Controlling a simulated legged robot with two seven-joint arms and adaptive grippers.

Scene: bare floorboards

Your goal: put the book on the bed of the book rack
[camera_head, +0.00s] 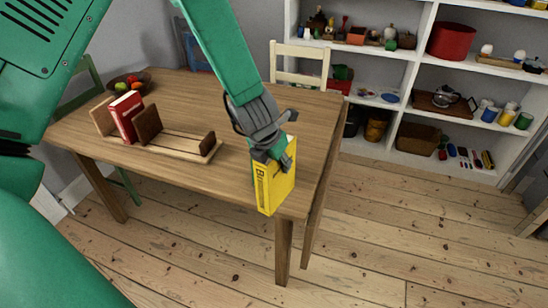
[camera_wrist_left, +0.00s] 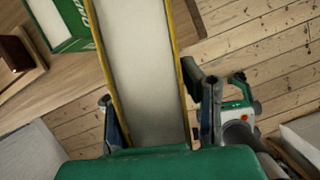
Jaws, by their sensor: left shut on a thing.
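The yellow book (camera_head: 272,188) hangs upright from my left gripper (camera_head: 272,150) at the table's near right corner. The gripper is shut on its upper part. In the left wrist view, the book's pale page side (camera_wrist_left: 140,75) between yellow covers lies between the two fingers (camera_wrist_left: 162,115). The book rack (camera_head: 180,150) stands on the table to the left, apart from the book. It has a wooden bed, upright dividers and a low end stop; a red book (camera_head: 126,116) stands between its left dividers.
A fruit bowl (camera_head: 128,82) stands behind the rack. A green-and-white object (camera_wrist_left: 62,22) shows in the left wrist view. A chair (camera_head: 300,65) and white shelves (camera_head: 420,60) stand behind.

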